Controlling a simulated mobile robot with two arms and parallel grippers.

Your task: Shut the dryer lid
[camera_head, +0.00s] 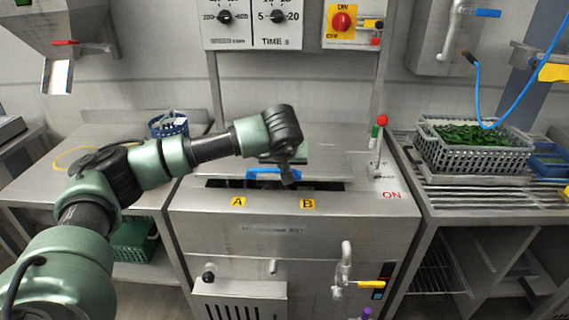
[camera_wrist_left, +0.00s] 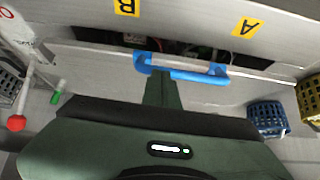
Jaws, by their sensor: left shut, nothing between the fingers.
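The steel dryer (camera_head: 290,235) stands in the middle of the head view, with yellow A and B labels on its front. Its lid (camera_head: 225,165) lies low over the top, and a dark gap shows between its front edge and the front rim. The lid's blue handle (camera_head: 258,174) also shows in the left wrist view (camera_wrist_left: 200,75). My left gripper (camera_head: 289,178) is shut and empty, with its fingers (camera_wrist_left: 158,82) pointing at the handle's bar. Whether they touch it I cannot tell. My right gripper is not in view.
A crate of greens (camera_head: 470,150) stands on the slatted rack at right. A red-tipped lever (camera_head: 380,125) rises at the dryer's right side. A blue basket (camera_head: 168,124) sits on the left table. A tap (camera_head: 344,265) projects from the dryer's front.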

